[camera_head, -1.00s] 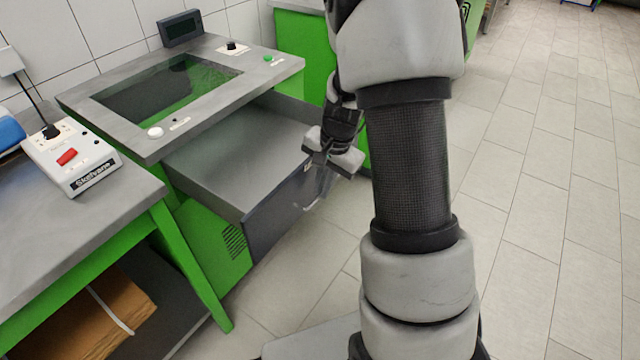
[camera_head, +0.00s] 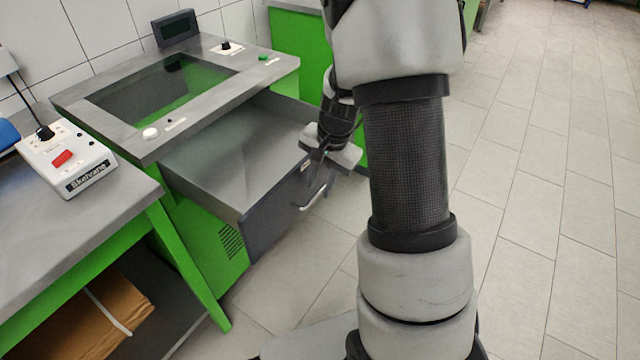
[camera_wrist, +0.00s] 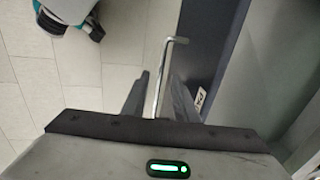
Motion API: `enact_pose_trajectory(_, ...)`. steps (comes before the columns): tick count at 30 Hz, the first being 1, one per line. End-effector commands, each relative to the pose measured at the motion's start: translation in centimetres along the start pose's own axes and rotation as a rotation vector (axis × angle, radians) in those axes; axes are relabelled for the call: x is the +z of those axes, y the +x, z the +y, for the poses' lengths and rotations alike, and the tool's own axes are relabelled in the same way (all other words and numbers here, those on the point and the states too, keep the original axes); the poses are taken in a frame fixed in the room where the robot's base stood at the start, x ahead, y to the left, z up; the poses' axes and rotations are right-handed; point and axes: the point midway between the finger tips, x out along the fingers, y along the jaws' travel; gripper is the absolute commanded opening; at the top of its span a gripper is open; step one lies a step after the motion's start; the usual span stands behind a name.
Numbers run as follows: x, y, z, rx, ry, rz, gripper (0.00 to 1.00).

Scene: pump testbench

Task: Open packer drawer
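The packer drawer (camera_head: 215,175) is pulled well out from under the packer's grey top, and its inside looks empty. Its dark front (camera_head: 270,215) carries a metal bar handle (camera_head: 314,196). My gripper (camera_head: 318,170) is at the far part of this handle. In the wrist view, the handle (camera_wrist: 167,60) runs between the two spread fingers of my gripper (camera_wrist: 158,88), with a gap visible beside the bar. The drawer front (camera_wrist: 208,40) is to the right of the fingers there. Part of the handle is hidden by my gripper.
The packer's top (camera_head: 205,110) has a dark glass window and buttons. A green-legged table (camera_head: 90,215) with a white control box (camera_head: 68,160) stands at the left. Cardboard (camera_head: 110,310) lies on its lower shelf. The tiled floor (camera_head: 540,200) at the right is clear.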

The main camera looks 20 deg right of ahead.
Motion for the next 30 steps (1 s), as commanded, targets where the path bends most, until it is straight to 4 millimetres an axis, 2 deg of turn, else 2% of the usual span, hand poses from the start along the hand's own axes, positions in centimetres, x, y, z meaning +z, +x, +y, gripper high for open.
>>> enact_pose_trajectory(12, -0.1, -10.1, -0.2, -0.004, 0.000, 0.003, 0.26)
enact_pose_trajectory(18, 0.0, -14.1, -0.1, -0.003, 0.000, 0.003, 0.26)
enact_pose_trajectory(24, 0.0, -16.1, -0.1, -0.002, 0.000, 0.001, 0.26)
enact_pose_trajectory(30, 0.0, -16.5, 0.0, 0.000, 0.001, 0.000, 0.26)
